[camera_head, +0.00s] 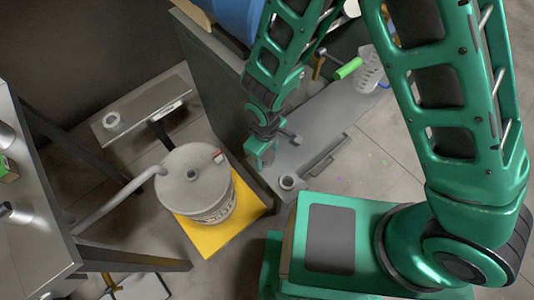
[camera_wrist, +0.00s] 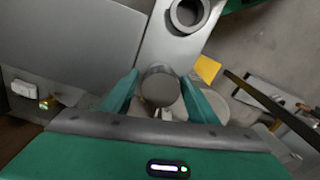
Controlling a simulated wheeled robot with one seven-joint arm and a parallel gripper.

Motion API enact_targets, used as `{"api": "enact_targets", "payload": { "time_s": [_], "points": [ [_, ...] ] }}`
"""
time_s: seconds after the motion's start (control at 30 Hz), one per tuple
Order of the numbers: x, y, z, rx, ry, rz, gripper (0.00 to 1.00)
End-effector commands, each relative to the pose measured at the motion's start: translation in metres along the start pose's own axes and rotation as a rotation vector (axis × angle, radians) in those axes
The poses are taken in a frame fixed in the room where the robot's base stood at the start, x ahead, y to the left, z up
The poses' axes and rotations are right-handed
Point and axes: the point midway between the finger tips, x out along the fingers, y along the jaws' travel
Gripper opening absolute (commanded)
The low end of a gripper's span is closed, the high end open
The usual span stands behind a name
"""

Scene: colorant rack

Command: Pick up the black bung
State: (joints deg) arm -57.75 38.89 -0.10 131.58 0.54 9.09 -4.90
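In the wrist view, a dark grey round piece (camera_wrist: 159,88), which looks like the black bung, sits between the tips of my two green fingers. My gripper (camera_wrist: 160,84) appears shut on it, with a fingertip against each side. The underside of the piece is hidden. In the head view, my gripper (camera_head: 262,148) points down beside the dark cabinet, near the left edge of the grey shelf. The piece is too small there to tell apart from the fingers.
A grey ring (camera_head: 288,182) stands on the grey shelf (camera_head: 325,110); it also shows in the wrist view (camera_wrist: 188,13). A grey drum (camera_head: 190,172) stands left of my gripper on a yellow base (camera_head: 232,232). A green-handled item (camera_head: 348,68) lies on the shelf behind.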

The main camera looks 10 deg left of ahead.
Motion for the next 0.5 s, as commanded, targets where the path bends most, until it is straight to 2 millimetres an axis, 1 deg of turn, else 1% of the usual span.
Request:
{"api": "enact_targets", "payload": {
  "time_s": [0.03, 0.07, 0.1, 0.13, 0.5],
  "points": [
    [-0.0001, 0.0001, 0.0001, 0.000, 0.000, 0.000, 0.40],
    [-0.0001, 0.0001, 0.0001, 0.000, 0.000, 0.000, 0.33],
    [-0.0001, 0.0001, 0.0002, 0.000, 0.000, 0.000, 0.23],
    [-0.0001, 0.0002, 0.0002, 0.000, 0.000, 0.000, 0.17],
    [-0.0023, 0.0005, 0.0002, 0.001, 0.000, 0.000, 0.17]
  ]
}}
